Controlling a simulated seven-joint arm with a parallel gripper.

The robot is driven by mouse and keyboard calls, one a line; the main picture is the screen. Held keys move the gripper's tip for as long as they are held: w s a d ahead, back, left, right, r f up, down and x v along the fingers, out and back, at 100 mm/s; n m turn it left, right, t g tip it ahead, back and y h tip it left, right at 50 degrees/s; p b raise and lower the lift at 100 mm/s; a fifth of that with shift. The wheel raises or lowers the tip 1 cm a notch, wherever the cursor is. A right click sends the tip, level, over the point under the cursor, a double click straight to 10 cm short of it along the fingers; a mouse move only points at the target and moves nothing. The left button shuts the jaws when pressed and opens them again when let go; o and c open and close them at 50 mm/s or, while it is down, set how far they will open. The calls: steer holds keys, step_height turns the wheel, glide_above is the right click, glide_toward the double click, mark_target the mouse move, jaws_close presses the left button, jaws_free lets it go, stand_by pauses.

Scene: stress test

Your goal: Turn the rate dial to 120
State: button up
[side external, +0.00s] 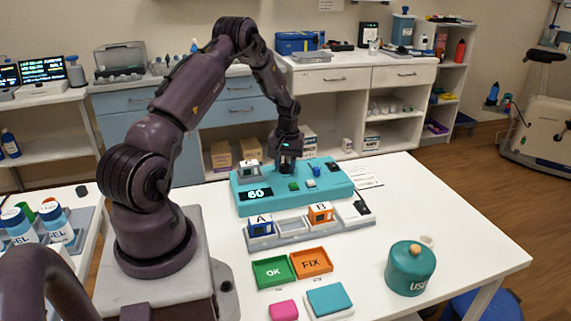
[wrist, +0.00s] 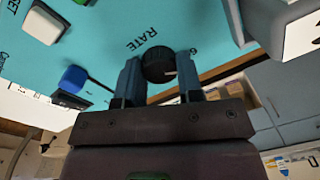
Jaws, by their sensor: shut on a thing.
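The rate dial (wrist: 158,67) is a dark ribbed knob on a teal panel, next to the printed word RATE in the wrist view. My gripper (wrist: 160,80) has one finger on each side of the dial and is shut on it. In the side view my gripper (side external: 287,162) reaches down to the back of the teal console (side external: 335,192), and the dial is hidden there by the fingers. The console's display (side external: 256,194) reads 60. A light pointer mark shows on the dial's edge in the wrist view.
The console also carries a green button (side external: 293,186), a blue switch (side external: 315,170) and a dark knob (side external: 333,167). In front stand boxes A (side external: 261,226) and B (side external: 320,213), a green OK tray (side external: 273,272) and an orange FIX tray (side external: 311,263).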

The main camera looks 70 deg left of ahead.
steer(key=m, duration=1.2)
steer(key=shift+t, duration=0.3)
steer(key=shift+m, duration=2.1)
steer(key=o, duration=0.9)
steer(key=shift+r, duration=0.15)
